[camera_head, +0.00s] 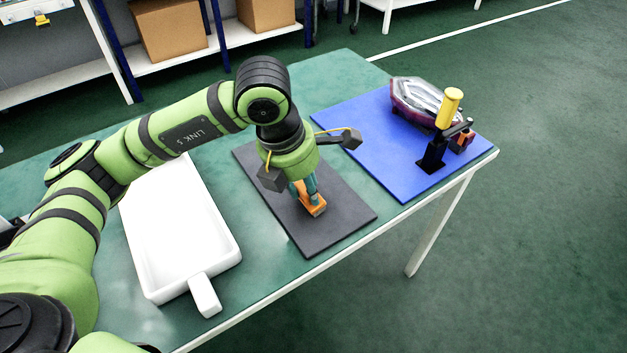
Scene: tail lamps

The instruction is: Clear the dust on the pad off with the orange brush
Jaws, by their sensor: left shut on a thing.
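The orange brush (313,203) is in my left gripper (308,186), which is shut on it and points down over the dark grey pad (342,225). The brush is low at the pad, right of its middle; I cannot tell whether it touches the surface. The pad lies flat on the green table. No dust can be made out on the bare parts of the pad, and my left arm hides its middle and back. My right gripper is not in view.
A white dustpan-like tray (233,247) with a handle lies left of the pad. A blue mat (379,158) at the right carries a tail lamp (414,100) and a black toggle clamp with a yellow handle (451,106). The table's front edge is close to the pad.

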